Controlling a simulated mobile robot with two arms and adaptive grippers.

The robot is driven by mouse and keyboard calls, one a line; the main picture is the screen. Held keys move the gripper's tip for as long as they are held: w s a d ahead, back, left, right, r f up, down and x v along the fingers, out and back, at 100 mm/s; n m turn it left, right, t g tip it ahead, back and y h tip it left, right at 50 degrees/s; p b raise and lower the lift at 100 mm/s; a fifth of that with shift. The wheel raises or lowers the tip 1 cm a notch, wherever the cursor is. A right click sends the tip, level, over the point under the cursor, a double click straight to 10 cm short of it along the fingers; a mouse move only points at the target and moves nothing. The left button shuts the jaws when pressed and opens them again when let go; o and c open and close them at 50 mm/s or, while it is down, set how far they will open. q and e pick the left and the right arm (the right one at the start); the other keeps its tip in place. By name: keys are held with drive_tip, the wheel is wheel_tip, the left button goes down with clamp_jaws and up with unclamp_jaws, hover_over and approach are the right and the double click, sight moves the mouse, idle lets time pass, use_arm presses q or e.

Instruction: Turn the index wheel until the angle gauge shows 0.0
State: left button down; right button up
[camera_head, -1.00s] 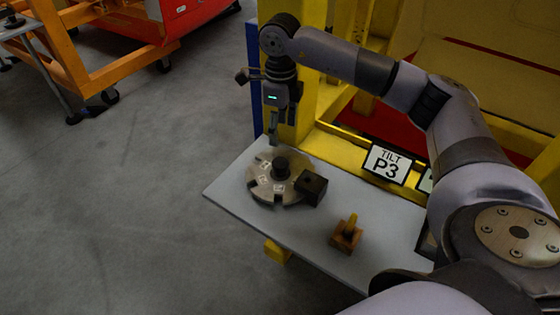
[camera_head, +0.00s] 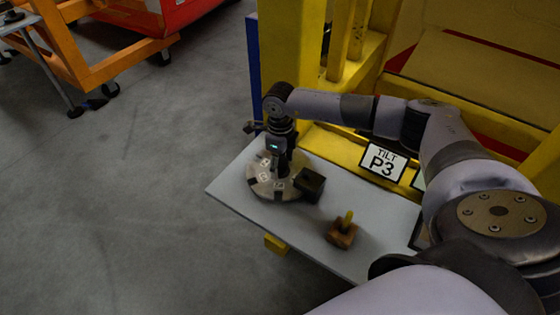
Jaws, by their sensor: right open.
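The index wheel (camera_head: 264,182) is a round, notched metal disc with small marked tiles, lying on the grey shelf. A black block (camera_head: 309,185) sits at its right edge. My right gripper (camera_head: 277,163) points down at the middle of the wheel, over its dark hub, and hides the hub and the wheel's far part. Its fingers are open; I cannot tell whether they touch the hub. No reading of the angle gauge can be made out. My left gripper is not in view.
The grey shelf (camera_head: 232,190) also holds a small wooden block with a yellow lever (camera_head: 342,232) near its front edge. Open floor (camera_head: 150,220) lies to the left.

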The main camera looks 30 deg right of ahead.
clamp_jaws()
idle(0.7)
